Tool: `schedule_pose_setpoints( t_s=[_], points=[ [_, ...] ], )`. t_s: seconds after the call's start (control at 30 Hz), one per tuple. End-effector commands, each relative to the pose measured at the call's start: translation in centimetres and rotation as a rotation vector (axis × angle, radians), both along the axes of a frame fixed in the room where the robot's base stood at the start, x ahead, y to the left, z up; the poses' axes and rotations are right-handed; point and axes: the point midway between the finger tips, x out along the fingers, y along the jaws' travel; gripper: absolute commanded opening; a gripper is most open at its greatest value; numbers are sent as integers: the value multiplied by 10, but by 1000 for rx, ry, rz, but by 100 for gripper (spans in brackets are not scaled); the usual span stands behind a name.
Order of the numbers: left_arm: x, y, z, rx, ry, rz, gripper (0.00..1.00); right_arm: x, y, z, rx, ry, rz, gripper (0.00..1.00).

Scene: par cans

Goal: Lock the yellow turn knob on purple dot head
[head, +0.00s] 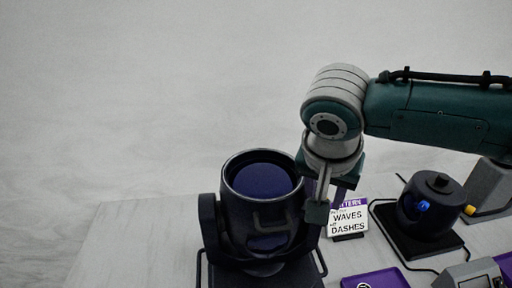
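A large dark blue-purple lamp head (262,205) with an open round top stands in a yoke at the centre. My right gripper (318,212) points down at the right side of this head, close to its yoke arm. Its fingers overlap the yoke there, so I cannot tell whether they touch it or hold anything. No yellow knob shows on this large head; that side is partly hidden by my gripper. A small yellow knob (469,210) shows on a grey unit (487,190) at the right. My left gripper is not in view.
A smaller dark head (430,208) with a blue knob (424,205) stands on a black base. Purple plates (375,280), a grey box (470,277) and cables lie at front right. The table's left is clear.

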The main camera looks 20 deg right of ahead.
Motion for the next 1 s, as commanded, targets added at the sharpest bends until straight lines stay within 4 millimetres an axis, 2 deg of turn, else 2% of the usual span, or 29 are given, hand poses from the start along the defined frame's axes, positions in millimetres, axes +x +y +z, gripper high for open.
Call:
schedule_pose_setpoints(
  t_s=[0.2,0.57,1.0],
  points=[
    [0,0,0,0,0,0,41,0,0,0,0,0,1,39],
    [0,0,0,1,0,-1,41,0,0,0,0,1,1,0],
    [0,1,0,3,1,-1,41,0,0,0,0,2,1,0]
  ],
)
